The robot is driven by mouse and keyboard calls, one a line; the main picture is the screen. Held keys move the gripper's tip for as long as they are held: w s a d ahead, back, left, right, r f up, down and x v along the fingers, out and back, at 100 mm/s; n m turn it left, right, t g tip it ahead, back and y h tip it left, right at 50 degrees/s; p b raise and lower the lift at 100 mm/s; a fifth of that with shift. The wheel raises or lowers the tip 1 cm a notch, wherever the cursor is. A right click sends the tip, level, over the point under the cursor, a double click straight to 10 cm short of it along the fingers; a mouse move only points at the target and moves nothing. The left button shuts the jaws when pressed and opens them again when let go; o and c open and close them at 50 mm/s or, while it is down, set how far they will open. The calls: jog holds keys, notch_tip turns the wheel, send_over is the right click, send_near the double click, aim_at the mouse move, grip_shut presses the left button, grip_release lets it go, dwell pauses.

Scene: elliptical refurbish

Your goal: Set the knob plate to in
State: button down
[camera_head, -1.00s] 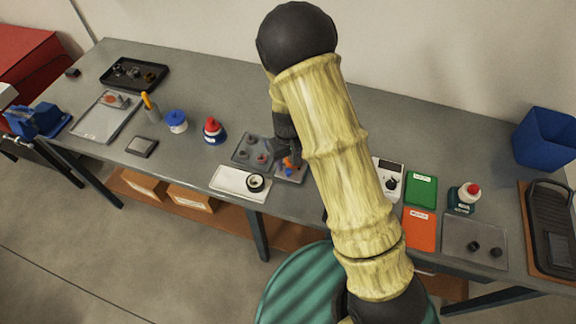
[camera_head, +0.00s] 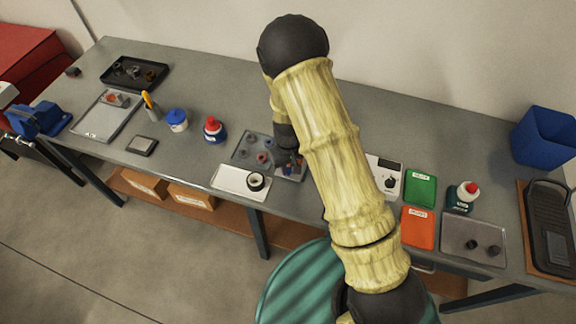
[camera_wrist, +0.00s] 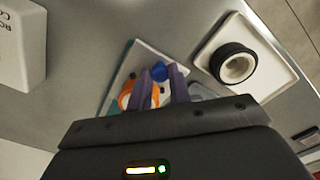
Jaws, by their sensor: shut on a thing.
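In the head view my gripper (camera_head: 288,161) is low over the same plate (camera_head: 291,175), at the middle of the bench. My arm and fingers hide much of the plate, so its setting cannot be read.
A white tray (camera_head: 228,180) with a black ring (camera_head: 256,182) stands close by at the front left. A grey tray (camera_head: 241,150) with small parts adjoins the plate. A white box with a black knob (camera_head: 389,183), a green bin (camera_head: 420,187) and an orange bin (camera_head: 419,228) stand to the right.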

jog(key=w, duration=0.2)
jog(key=w+d, duration=0.1)
jog(key=w, duration=0.1)
jog(key=w+d+b, duration=0.1)
jog(key=w, duration=0.2)
jog(key=shift+d, duration=0.25)
jog(key=c, duration=1.3)
grip_release()
jog(key=shift+r, duration=0.15)
notch_tip(320, 180, up, 17)
jog(key=b, duration=0.3)
jog(key=shift+b, duration=0.4)
